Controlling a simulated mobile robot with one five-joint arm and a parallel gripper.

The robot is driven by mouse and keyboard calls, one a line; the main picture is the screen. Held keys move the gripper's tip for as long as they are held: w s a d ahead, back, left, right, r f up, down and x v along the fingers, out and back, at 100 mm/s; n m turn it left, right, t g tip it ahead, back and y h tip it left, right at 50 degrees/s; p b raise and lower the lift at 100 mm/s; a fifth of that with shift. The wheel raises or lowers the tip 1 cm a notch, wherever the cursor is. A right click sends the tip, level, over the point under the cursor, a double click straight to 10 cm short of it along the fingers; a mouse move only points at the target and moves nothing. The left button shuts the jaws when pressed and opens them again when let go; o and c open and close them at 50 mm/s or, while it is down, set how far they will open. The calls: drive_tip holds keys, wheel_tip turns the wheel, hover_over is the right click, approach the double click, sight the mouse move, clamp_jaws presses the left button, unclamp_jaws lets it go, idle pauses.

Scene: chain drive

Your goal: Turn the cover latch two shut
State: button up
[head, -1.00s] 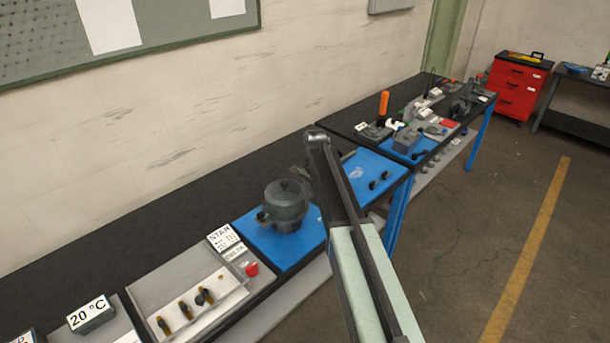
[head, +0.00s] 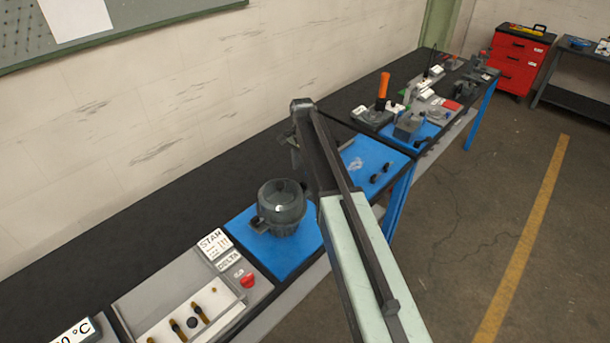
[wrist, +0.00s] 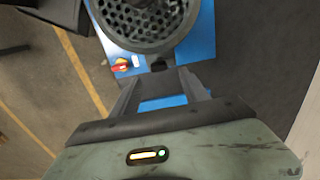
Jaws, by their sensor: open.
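A dark grey round housing (head: 281,207) stands on a blue mat (head: 277,255) on the bench in the head view. The wrist view shows a round part with a perforated face (wrist: 150,15) on blue, cut off by the top edge. A small black piece (wrist: 158,66) sits at its near rim, between my fingers' line. It may be a latch; I cannot tell its number or whether it is turned. My gripper (wrist: 160,82) is open and empty, its fingers just short of that rim.
A panel with a red button (head: 247,281) stands left of the housing. An orange-handled tool (head: 384,88) and other fixtures stand farther right. The floor in front is clear.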

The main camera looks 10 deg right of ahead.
sight(304, 183)
drive_tip(key=f+b, duration=0.8)
drive_tip(key=shift+d, duration=0.2)
drive_tip(key=shift+r, duration=0.15)
